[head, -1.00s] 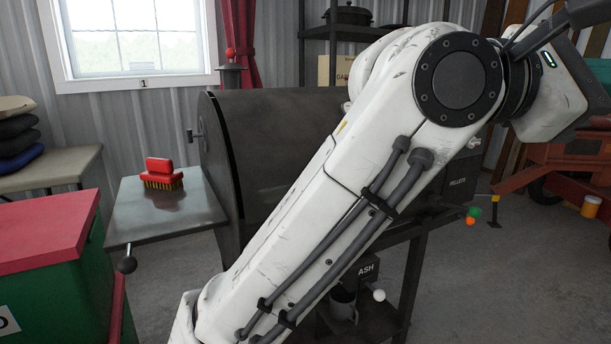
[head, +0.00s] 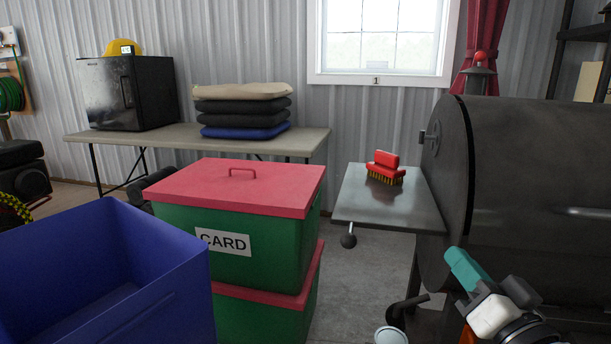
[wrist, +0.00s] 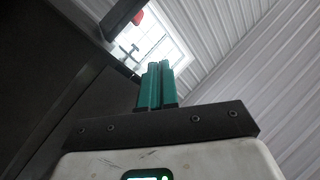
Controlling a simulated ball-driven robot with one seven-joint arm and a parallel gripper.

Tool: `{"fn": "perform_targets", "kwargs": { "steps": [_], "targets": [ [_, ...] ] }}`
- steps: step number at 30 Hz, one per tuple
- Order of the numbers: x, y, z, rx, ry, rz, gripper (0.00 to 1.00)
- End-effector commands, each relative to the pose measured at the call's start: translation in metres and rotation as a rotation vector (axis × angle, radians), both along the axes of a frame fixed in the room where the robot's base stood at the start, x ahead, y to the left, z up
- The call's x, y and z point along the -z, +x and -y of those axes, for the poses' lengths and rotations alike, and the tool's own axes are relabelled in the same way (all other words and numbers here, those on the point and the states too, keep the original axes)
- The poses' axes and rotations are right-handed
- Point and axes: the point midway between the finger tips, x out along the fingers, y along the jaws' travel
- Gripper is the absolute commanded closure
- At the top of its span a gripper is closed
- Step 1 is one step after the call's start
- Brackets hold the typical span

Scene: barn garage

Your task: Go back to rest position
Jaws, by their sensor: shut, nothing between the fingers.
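My gripper (head: 466,268) is at the lower right of the head view, in front of the dark smoker grill (head: 545,190). Its teal fingers point up and to the left. In the wrist view the two teal fingers (wrist: 154,86) lie side by side, shut, with nothing held. Most of my arm is out of the head view. A red brush with yellow bristles (head: 385,167) rests on the grill's metal side shelf (head: 360,205), apart from my gripper.
A green bin with a red lid (head: 240,190), labelled CARD, is stacked on another at centre. An open blue bin (head: 150,262) stands front left. A long table (head: 160,137) holds a small black fridge (head: 128,92) and stacked cushions (head: 240,108). Floor shows between bins and grill.

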Motion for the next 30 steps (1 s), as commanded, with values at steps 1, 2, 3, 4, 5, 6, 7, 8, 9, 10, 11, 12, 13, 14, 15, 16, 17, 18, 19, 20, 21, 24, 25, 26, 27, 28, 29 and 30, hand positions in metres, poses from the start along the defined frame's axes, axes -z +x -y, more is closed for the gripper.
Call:
{"fn": "perform_targets", "kwargs": {
  "steps": [1,2,3,4,5,6,7,8,9,10,11,12,13,14,15,16,17,18,19,20,21,24,25,26,27,28,29,30],
  "targets": [
    [0.038,-0.004,0.001,0.004,-0.042,-0.113,1.00],
    [0.059,-0.007,0.001,0.004,-0.067,-0.177,1.00],
    [0.086,-0.013,0.001,0.005,-0.100,-0.262,1.00],
    [0.106,-0.019,0.002,0.003,-0.124,-0.326,1.00],
    [0.126,-0.025,0.002,0.002,-0.146,-0.390,1.00],
    [0.152,-0.036,0.003,-0.002,-0.178,-0.473,1.00],
    [0.171,-0.044,0.004,-0.006,-0.199,-0.535,1.00],
    [0.189,-0.054,0.005,-0.010,-0.219,-0.597,1.00],
    [0.212,-0.068,0.006,-0.016,-0.248,-0.680,1.00],
    [0.230,-0.080,0.007,-0.023,-0.267,-0.742,1.00],
    [0.247,-0.093,0.008,-0.031,-0.287,-0.805,1.00],
    [0.267,-0.111,0.009,-0.041,-0.311,-0.886,1.00],
    [0.282,-0.125,0.010,-0.051,-0.328,-0.946,1.00],
    [0.295,-0.138,0.011,-0.058,-0.345,-1.004,1.00],
    [0.311,-0.157,0.011,-0.072,-0.364,-1.077,1.00],
    [0.322,-0.171,0.012,-0.083,-0.377,-1.130,1.00],
    [0.331,-0.183,0.012,-0.092,-0.390,-1.176,1.00],
    [0.343,-0.200,0.013,-0.104,-0.404,-1.238,1.00],
    [0.350,-0.213,0.013,-0.115,-0.413,-1.282,1.00],
    [0.357,-0.225,0.014,-0.124,-0.422,-1.322,1.00],
    [0.365,-0.241,0.014,-0.137,-0.434,-1.377,1.00],
    [0.381,-0.277,0.014,-0.171,-0.456,-1.496,1.00],
    [0.385,-0.288,0.014,-0.181,-0.462,-1.531,1.00],
    [0.388,-0.299,0.014,-0.190,-0.467,-1.565,1.00],
    [0.393,-0.313,0.014,-0.204,-0.474,-1.610,1.00],
    [0.382,-0.313,0.014,-0.206,-0.476,-1.610,1.00],
    [0.373,-0.310,0.014,-0.204,-0.476,-1.603,1.00],
    [0.366,-0.310,0.014,-0.203,-0.476,-1.602,1.00]
  ]
}}
